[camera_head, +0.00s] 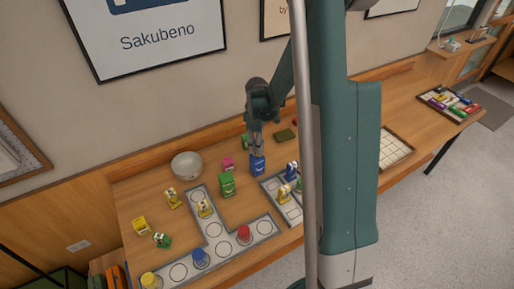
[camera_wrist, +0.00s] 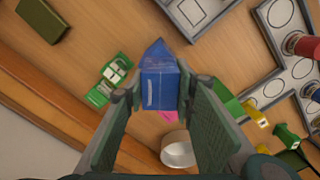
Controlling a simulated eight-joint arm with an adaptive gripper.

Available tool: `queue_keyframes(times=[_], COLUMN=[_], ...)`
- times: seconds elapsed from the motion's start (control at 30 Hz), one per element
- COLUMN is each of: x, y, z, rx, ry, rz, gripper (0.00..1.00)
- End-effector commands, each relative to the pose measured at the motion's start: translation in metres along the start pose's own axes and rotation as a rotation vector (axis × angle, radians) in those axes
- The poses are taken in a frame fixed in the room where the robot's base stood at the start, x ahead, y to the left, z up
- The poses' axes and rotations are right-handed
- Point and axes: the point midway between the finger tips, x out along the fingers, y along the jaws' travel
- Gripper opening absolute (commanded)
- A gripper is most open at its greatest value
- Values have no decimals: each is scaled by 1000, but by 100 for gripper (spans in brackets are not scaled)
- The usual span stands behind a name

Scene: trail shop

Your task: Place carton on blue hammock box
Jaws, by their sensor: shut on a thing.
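My gripper (camera_head: 257,147) is over the wooden table, pointing down. In the wrist view my gripper (camera_wrist: 160,95) is shut on a blue carton (camera_wrist: 159,78) with a peaked top, one finger on each side. The blue carton also shows in the head view (camera_head: 257,166), just below the fingers. I cannot tell whether it touches the table. I cannot make out for sure which thing is the blue hammock box. A blue-and-white piece (camera_head: 292,170) stands on a grey board to the right of the carton.
A green carton (camera_head: 227,185), a pink item (camera_head: 228,163) and a pale bowl (camera_head: 187,165) stand left of my gripper. A grey board with circles (camera_head: 213,230) holds blue, red and yellow jars. A dark green box (camera_head: 285,134) lies behind. My arm hides part of the table.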

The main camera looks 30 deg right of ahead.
Motion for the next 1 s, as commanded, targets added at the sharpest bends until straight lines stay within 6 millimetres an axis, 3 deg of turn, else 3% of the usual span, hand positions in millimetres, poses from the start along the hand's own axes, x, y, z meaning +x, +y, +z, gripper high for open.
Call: queue_keyframes(times=[0.2, 0.67, 0.7, 0.8, 1.0], x=[13, 17, 18, 17, 17], y=[0, 0, 0, 0, 0], z=[0, 0, 0, 0, 0], rx=[0, 0, 0, 0, 0], ry=[0, 0, 0, 0, 0], rz=[0, 0, 0, 0, 0], gripper=[13, 13, 28, 41, 41])
